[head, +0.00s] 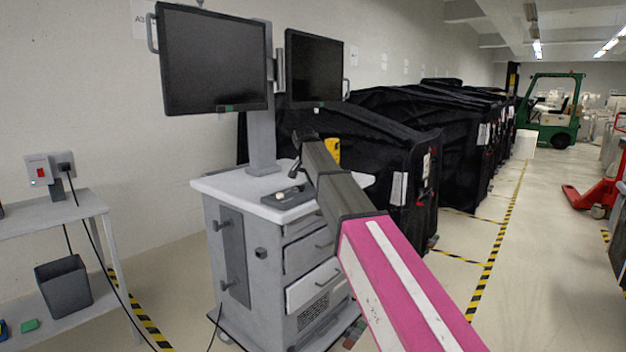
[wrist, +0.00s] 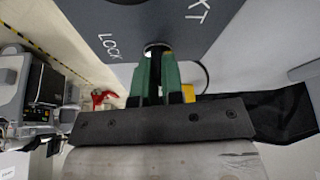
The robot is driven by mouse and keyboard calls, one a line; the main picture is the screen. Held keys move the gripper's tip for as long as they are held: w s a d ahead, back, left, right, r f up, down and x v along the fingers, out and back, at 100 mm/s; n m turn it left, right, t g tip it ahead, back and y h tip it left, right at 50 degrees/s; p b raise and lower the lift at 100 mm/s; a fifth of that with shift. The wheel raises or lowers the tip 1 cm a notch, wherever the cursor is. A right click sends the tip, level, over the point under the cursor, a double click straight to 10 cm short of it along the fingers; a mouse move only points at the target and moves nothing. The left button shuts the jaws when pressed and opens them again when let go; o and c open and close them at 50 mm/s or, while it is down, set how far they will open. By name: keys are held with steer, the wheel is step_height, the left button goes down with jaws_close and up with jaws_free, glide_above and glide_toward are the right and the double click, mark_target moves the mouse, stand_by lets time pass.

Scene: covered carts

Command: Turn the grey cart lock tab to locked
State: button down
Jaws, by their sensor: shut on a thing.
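In the wrist view, my gripper (wrist: 158,58) has its two green fingers up against a grey panel (wrist: 185,20) lettered LOCK on the left, with letters reading "KT" at the upper right. The fingers are shut on the lock tab, which is mostly hidden between them; a dark round spot with a pale rim shows at their tips. The tab's exact angle cannot be told. In the head view, my arm reaches up and left across the grey cart (head: 228,240), and my gripper and the tab cannot be made out there.
Two monitors (head: 212,60) stand on a post above the cart's white top. Black covered carts (head: 385,150) line the wall behind. A side table (head: 60,215) with a bin (head: 63,287) is at left. A red pallet jack (head: 600,190) stands at right; the floor between is clear.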

steer(key=shift+m+g+h, duration=0.3)
steer(key=shift+m+h, duration=0.1)
steer(key=shift+m, duration=0.9)
steer(key=c, duration=1.2)
jaws_free()
steer(key=shift+c, duration=0.2)
steer(key=v, duration=1.1)
